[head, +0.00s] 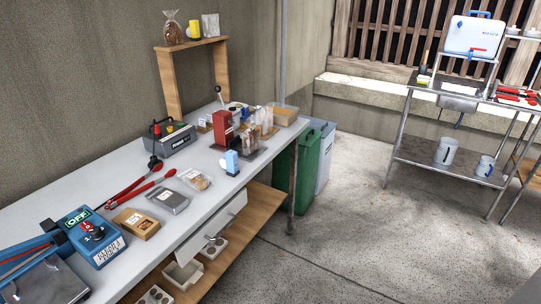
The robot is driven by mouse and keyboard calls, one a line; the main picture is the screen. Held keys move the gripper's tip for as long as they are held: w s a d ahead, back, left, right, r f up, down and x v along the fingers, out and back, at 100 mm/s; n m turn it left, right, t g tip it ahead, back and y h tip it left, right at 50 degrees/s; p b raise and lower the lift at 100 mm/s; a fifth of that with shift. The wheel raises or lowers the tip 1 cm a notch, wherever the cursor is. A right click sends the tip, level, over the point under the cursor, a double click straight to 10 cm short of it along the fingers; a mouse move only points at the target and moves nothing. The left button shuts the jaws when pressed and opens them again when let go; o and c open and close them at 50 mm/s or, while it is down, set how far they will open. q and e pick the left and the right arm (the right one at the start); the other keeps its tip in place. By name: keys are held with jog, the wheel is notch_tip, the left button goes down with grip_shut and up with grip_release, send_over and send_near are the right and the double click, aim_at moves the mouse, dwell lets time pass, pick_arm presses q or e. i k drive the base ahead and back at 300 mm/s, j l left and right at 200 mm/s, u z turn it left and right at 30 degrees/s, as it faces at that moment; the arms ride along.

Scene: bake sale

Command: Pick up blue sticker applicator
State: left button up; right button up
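A small upright light-blue and white object (231,162) stands near the front edge of the long white table (262,150), in front of a red device. It looks like the blue sticker applicator, but it is too small to be certain. A larger blue box (92,236) with a green "OFF" label and a dial lies on the table at the near left. Neither of my grippers shows in the head view.
A red-handled tool (136,189), a grey scale-like box (168,199), a tan box (137,223) and a clear bag (195,179) lie nearby. A grey machine (170,138) stands behind. Green bin (304,168) stands past the table; the floor at right is open.

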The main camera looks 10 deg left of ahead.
aim_at(229, 162)
jog(key=i+z, duration=0.3)
jog(key=i, duration=0.2)
jog(key=i+z, duration=0.35)
jog(key=i, duration=0.15)
jog(key=i+l+u, duration=0.1)
jog(key=i, duration=1.05)
jog(key=i+u, duration=0.25)
jog(key=i, duration=0.2)
jog(key=i+l+u, duration=0.2)
jog(key=i, duration=0.25)
jog(key=u, duration=2.55)
